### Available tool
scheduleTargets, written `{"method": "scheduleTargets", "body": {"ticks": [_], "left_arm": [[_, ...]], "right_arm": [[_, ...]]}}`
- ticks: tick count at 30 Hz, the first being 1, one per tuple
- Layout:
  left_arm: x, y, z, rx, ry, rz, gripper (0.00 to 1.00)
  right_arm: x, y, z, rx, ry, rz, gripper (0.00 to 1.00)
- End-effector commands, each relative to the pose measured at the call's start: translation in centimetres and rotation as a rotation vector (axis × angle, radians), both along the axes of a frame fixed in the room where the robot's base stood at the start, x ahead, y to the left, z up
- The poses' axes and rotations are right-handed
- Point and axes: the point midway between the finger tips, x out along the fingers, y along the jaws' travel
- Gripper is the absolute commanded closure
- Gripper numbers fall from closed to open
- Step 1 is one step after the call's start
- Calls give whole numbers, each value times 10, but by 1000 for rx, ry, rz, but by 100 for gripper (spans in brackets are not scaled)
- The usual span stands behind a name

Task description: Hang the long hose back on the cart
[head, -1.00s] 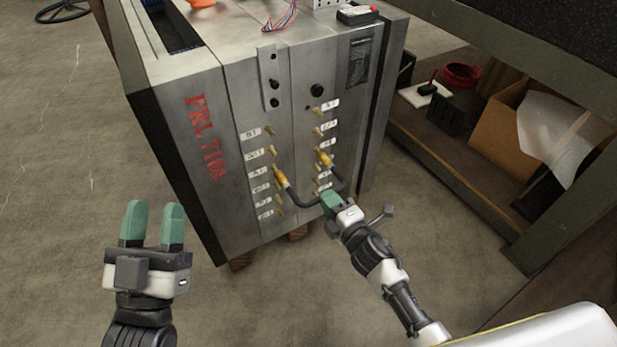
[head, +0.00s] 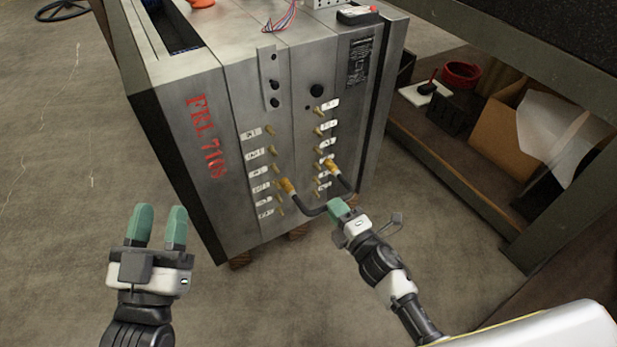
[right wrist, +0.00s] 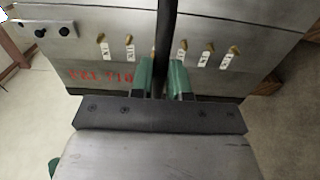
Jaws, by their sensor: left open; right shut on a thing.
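The hose (head: 308,209) is a short black U with a brass coupling at each end, left (head: 287,186) and right (head: 331,168). My right gripper (head: 339,208) is shut on the bend of the hose. In the right wrist view the dark hose (right wrist: 165,50) rises between the green fingers (right wrist: 164,75). Both couplings lie in front of the port face of the grey mould base (head: 225,200); I cannot tell if they touch its fittings. My left gripper (head: 158,226) is open and empty, left of the mould base. No cart shows in view.
The mould base has two columns of brass fittings with white labels and stands on wooden blocks (head: 298,231). A workbench on the right has a low shelf with a cardboard box (head: 500,135) and a red ring (head: 461,74).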

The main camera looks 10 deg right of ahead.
Motion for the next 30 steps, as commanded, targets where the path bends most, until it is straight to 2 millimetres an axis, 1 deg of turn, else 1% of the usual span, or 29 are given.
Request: {"method": "scheduleTargets", "body": {"ticks": [5,24,30], "left_arm": [[0,0,0,0,1,0,57],[5,2,-18,41,151,9,57],[5,2,-21,46,171,10,57]], "right_arm": [[-2,-1,1,0,-1,1,100],[-49,-18,1,0,0,0,100],[-56,-20,1,0,-2,1,100]]}}
